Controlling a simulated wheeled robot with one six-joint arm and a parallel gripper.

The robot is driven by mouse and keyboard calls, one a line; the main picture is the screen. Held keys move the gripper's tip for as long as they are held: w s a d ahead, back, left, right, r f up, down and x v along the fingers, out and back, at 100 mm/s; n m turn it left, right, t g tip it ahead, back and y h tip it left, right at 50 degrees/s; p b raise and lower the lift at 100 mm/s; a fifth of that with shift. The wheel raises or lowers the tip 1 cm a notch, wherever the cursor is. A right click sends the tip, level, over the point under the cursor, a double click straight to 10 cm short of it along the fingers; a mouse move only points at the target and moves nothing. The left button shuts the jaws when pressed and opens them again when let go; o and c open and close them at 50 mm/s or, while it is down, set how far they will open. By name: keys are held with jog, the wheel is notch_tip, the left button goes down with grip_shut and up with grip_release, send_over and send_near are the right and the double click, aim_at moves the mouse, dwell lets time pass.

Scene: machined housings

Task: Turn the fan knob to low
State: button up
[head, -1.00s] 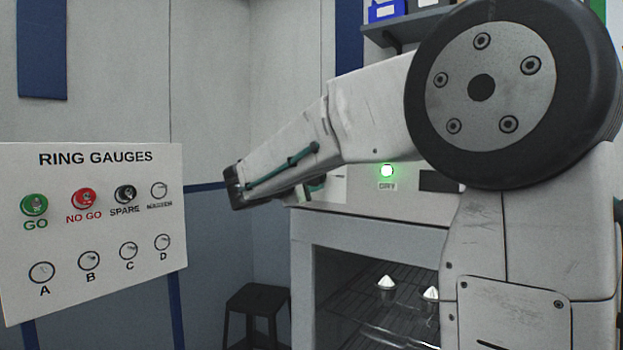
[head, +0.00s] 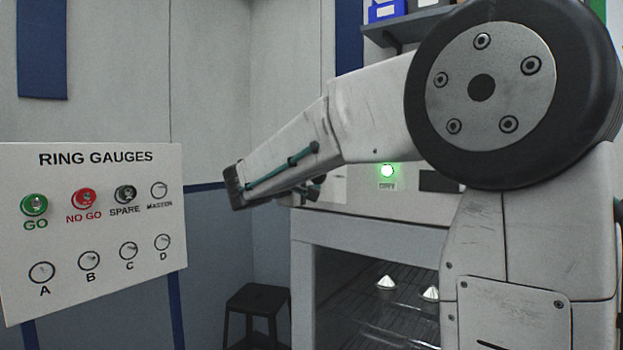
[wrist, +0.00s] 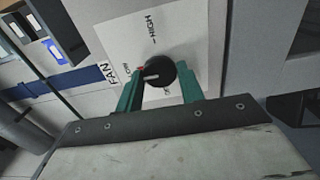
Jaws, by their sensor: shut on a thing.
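The black round fan knob (wrist: 160,74) sits on a white plate (wrist: 190,30) marked FAN, LOW and HIGH in the wrist view. Its white pointer line points left, toward the side with the LOW label and a small red mark. HIGH is at the top of the plate. Another label at the lower right is partly hidden. My gripper (wrist: 160,78) has its green fingers on both sides of the knob and is shut on it. In the head view my arm hides the knob and most of the gripper, which is at the cabinet's front panel.
A cabinet (head: 345,234) with an open front holds white-tipped cones (head: 386,283) on a rack. A green lamp (head: 387,171) glows on its panel. A ring gauges board (head: 110,225) stands left, and a black stool (head: 257,300) stands beside the cabinet.

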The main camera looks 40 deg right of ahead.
jog(key=shift+f, duration=0.1)
jog(key=o, duration=1)
jog(key=shift+a, duration=0.1)
jog(key=v, duration=0.7)
jog(key=shift+s+a, duration=0.2)
jog(key=shift+a, duration=0.1)
jog(key=s+a+f+g+y, duration=0.1)
jog(key=s+f+g+y, duration=0.55)
jog(key=s+f, duration=0.85)
jog(key=s+a+f+m+y, duration=0.1)
jog(key=s+a+f+y, duration=0.2)
jog(key=s, duration=0.2)
jog(key=s+a+f+m+t+y, duration=0.1)
jog(key=s+a+f+y, duration=0.2)
jog(key=s, duration=0.3)
jog(key=s+a+f+m+y, duration=0.2)
jog(key=s+a+f+y, duration=0.1)
jog(key=s, duration=0.3)
jog(key=shift+a+f+t+y, duration=0.35)
jog(key=shift+a+f+y, duration=0.05)
jog(key=shift+y, duration=0.35)
